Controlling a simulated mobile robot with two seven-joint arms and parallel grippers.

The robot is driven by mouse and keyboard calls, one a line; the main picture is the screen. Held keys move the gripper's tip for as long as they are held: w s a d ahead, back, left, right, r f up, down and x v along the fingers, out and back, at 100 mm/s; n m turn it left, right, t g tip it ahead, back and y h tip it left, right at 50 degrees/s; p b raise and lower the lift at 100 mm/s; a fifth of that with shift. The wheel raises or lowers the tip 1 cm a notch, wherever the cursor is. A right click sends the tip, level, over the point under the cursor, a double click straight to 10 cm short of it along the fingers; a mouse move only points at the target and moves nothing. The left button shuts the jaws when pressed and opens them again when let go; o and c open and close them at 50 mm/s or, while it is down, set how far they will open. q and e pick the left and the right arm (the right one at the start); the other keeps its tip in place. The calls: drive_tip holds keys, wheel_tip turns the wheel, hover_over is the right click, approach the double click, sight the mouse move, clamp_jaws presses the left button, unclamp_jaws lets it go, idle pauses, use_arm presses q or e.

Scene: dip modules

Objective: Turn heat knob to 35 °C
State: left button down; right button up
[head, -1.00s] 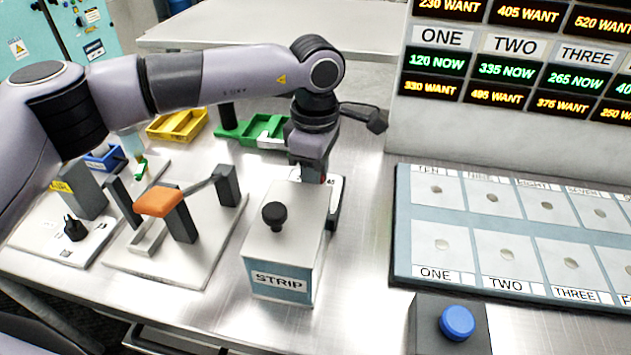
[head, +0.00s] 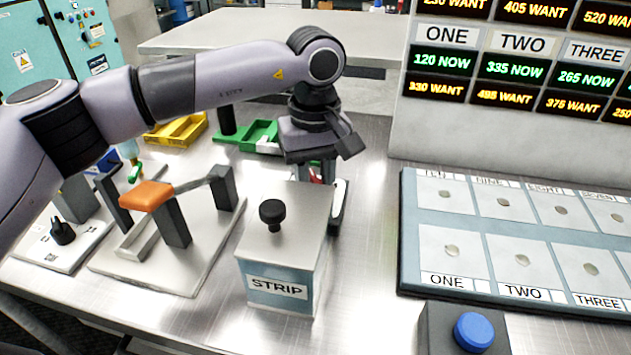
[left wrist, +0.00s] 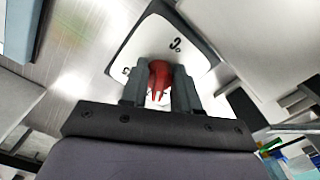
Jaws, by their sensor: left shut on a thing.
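The red heat knob (left wrist: 159,76) sits on a white dial plate (left wrist: 140,42) marked "°C" in the left wrist view. The fingers of my left gripper (left wrist: 160,90) are closed on the knob from both sides. The knob's pointer and most of the scale numbers are hidden, so I cannot read the setting. In the head view my left gripper (head: 316,172) reaches down behind the STRIP box, with a bit of red between its fingers. Only a sliver of the dial plate (head: 340,192) shows there.
The STRIP box (head: 283,250) with a black knob (head: 272,214) stands in front of the gripper. An orange-handled lever press (head: 147,196) is to the left. Green (head: 258,134) and yellow (head: 178,130) trays lie behind. Open bench lies right, before the numbered panel (head: 402,235).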

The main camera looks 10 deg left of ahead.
sight(314, 178)
use_arm(q)
drive_tip(key=shift+a+r+m, duration=0.1)
drive_tip(key=shift+m, duration=1.2)
drive_tip(key=c, duration=0.8)
unclamp_jaws()
drive_tip(key=shift+c, duration=0.2)
drive_tip(key=shift+r+b, duration=0.35)
drive_tip(key=shift+r, duration=3.2)
